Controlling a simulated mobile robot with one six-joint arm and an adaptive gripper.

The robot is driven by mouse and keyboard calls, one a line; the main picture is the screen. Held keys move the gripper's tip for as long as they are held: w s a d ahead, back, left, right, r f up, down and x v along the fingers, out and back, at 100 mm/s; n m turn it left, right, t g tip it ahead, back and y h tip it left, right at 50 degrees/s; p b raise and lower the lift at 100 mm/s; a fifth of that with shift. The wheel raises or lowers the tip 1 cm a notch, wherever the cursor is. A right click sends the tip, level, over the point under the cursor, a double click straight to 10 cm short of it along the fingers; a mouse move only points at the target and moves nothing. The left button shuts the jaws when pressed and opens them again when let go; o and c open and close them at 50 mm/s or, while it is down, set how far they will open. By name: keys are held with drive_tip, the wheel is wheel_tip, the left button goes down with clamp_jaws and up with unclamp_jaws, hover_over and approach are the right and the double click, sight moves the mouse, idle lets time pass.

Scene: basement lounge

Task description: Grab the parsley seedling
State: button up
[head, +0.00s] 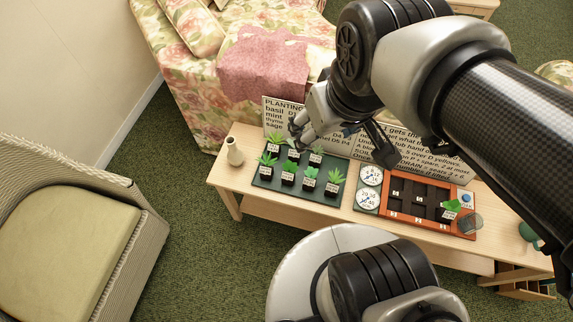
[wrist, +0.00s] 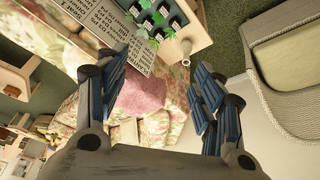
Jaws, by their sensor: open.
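Several green seedlings in black pots with small white labels stand in two rows on a dark green tray (head: 262,182) on the wooden table. The labels are too small to read, so I cannot tell which is the parsley seedling. The tray's pots also show at the top of the wrist view, partly cut off. My gripper (head: 340,142) is open and empty above the back of the table, close to the back row of seedlings. In the wrist view my gripper (wrist: 158,82) has its fingers spread wide, with no seedling between them. My arm hides part of the signs behind.
A white vase (head: 234,151) stands at the table's left end. Text boards (head: 280,106) stand along the back edge.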

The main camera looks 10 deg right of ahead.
drive_tip(key=w+f+n+g, duration=0.1)
drive_tip(key=w+f+n, duration=0.15)
drive_tip(key=w, duration=0.35)
drive_tip(key=w+f+n+g, duration=0.1)
drive_tip(key=w+f, duration=0.3)
drive_tip(key=w, duration=0.2)
drive_tip(key=n+g+b, duration=0.1)
drive_tip(key=n+g, duration=0.1)
drive_tip(key=n, duration=0.5)
hover_over(288, 175)
drive_tip(key=f, duration=4.4)
drive_tip(key=shift+s+a+f, duration=0.1)
drive_tip(key=shift+a+f, duration=0.05)
drive_tip(key=shift+a, duration=0.1)
drive_tip(key=shift+d+f+b, duration=0.15)
drive_tip(key=shift+f+b, duration=0.45)
drive_tip(key=shift+f, duration=0.9)
drive_tip(key=shift+d+f+b, duration=0.15)
drive_tip(key=shift+f+b, duration=0.45)
drive_tip(key=shift+f, duration=0.85)
drive_tip(key=shift+r, duration=0.1)
drive_tip(key=c, duration=1.2)
drive_tip(key=shift+o, duration=0.2)
